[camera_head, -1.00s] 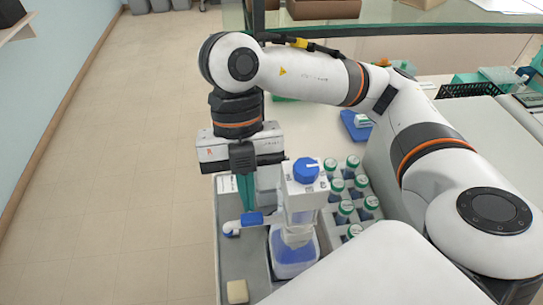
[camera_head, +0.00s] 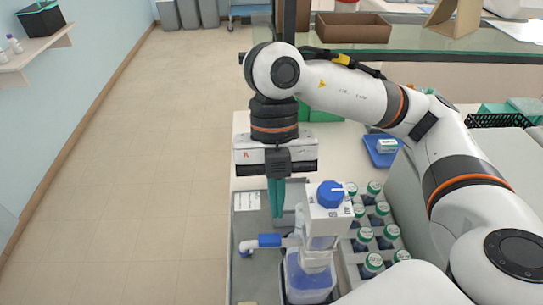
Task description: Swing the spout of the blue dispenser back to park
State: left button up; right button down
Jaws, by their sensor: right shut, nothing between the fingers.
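The dispenser is a bottle of blue liquid (camera_head: 309,283) with a white head and a blue knob (camera_head: 330,194). It stands upright in a grey tray (camera_head: 245,225). My right gripper (camera_head: 277,214) points down just behind the spout. Its green fingers are closed together and hold nothing; they look slightly apart from the spout. My left gripper is not in view.
Several green-capped bottles (camera_head: 364,239) stand in a rack right of the dispenser. A blue tray with a small box (camera_head: 387,146) lies farther back. My right arm spans the right side. Open floor (camera_head: 150,170) lies left of the bench.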

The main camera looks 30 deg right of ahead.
jog(key=w+d+f+v, duration=0.1)
jog(key=w+v, duration=0.1)
jog(key=v, duration=0.8)
jog(key=shift+r+b, duration=0.35)
jog(key=shift+r, duration=0.05)
